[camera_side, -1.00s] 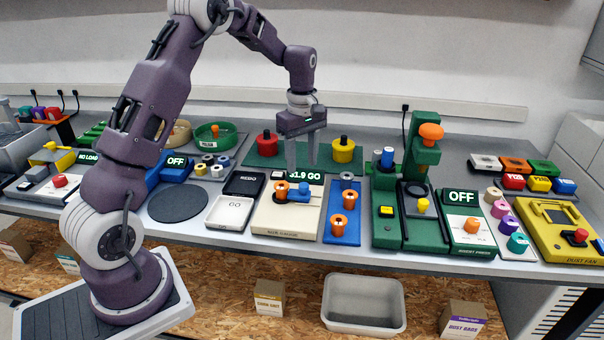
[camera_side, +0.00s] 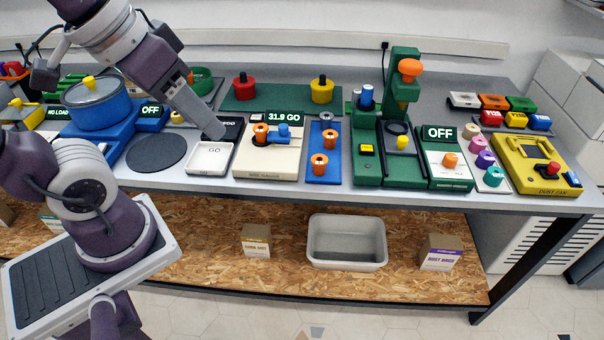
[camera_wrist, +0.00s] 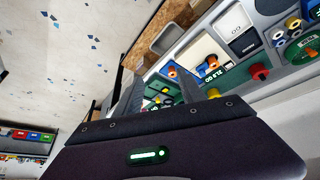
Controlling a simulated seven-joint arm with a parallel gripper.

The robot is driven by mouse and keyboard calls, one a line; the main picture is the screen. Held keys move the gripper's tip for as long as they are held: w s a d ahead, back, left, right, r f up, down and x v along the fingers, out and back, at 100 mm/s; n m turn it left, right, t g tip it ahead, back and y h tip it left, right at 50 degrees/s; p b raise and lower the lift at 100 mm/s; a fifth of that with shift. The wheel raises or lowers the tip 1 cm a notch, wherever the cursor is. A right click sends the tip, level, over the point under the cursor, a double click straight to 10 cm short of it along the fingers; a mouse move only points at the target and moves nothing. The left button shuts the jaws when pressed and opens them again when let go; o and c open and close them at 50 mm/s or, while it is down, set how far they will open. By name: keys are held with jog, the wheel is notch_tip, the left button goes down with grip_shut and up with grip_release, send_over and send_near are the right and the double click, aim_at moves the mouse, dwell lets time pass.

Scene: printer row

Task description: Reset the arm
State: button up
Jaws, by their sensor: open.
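My arm is folded back to the left in the side view. My gripper (camera_side: 215,131) points down and to the right, with its fingertips over the black tray (camera_side: 231,129) and the white GO tray (camera_side: 209,158) in the picture; the height above them is hard to tell. In the wrist view my gripper (camera_wrist: 160,87) shows two dark fingers standing apart, with nothing held between them. The wrist view is tilted, with the bench beyond the fingers.
A blue pot (camera_side: 98,106) stands close to my arm at the left. The gauge block (camera_side: 266,162) reads 31.9 GO. A green press (camera_side: 401,110) rises at centre right. A yellow device (camera_side: 540,172) sits at the right end. The floor in front is clear.

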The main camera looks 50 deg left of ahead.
jog(key=shift+s+d+f+m, duration=0.1)
jog(key=shift+s+f+m, duration=0.2)
jog(key=shift+s, duration=0.2)
jog(key=shift+s+d+f+m, duration=0.15)
jog(key=shift+s+m, duration=0.15)
jog(key=shift+s, duration=0.2)
